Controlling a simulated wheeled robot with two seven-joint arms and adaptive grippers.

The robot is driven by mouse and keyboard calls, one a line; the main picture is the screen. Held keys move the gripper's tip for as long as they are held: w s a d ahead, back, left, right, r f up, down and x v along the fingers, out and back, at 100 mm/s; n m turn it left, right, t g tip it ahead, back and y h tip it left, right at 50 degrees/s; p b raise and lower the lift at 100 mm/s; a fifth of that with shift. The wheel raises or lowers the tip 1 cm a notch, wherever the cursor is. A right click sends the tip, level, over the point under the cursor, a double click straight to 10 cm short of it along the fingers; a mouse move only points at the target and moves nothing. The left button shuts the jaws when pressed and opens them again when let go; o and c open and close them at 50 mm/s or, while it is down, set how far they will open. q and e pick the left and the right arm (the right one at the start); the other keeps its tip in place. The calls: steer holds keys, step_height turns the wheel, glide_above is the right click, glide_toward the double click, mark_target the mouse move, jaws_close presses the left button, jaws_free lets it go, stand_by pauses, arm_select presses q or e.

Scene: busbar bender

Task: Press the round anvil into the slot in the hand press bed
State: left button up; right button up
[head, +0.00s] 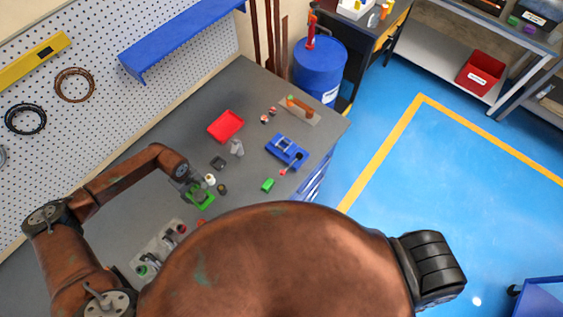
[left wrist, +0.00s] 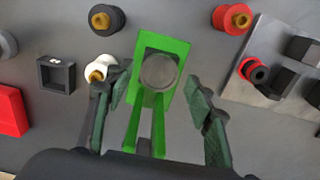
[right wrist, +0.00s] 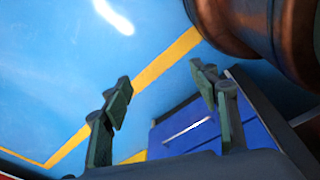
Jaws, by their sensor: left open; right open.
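A green fixture (left wrist: 176,50) with a grey round disc (left wrist: 159,71) on it lies on the bench; the disc looks like the round anvil, but I cannot be sure. The fixture also shows in the head view (head: 204,201). My left gripper (left wrist: 155,92) is open, its fingers on either side of the green fixture and apart from it. It also shows in the head view (head: 193,186). A blue device with a red-knobbed lever (head: 287,149), possibly the hand press, stands farther right; its slot is too small to see. My right gripper (right wrist: 163,88) is open and empty, away from the bench.
White (left wrist: 105,62), black (left wrist: 106,16) and red (left wrist: 228,16) rings with brass centres stand close around the left gripper. A black square tray (left wrist: 43,75), a red tray (head: 225,125), a green block (head: 268,184) and a grey plate (head: 148,258) lie on the bench.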

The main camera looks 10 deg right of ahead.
arm_select(q)
steer(key=shift+w+f, duration=0.15)
steer(key=shift+w, duration=0.15)
steer(key=shift+s, duration=0.25)
steer(key=shift+a, duration=0.1)
steer(key=shift+w, duration=0.1)
steer(key=shift+c, duration=0.3)
steer(key=c, duration=0.7)
jaws_close()
arm_select(e)
steer(key=s, duration=0.1)
steer(key=s+f, duration=0.1)
steer(key=s, duration=0.1)
steer(key=shift+s+a, duration=0.1)
steer(key=shift+s, duration=0.1)
steer(key=shift+a, duration=0.2)
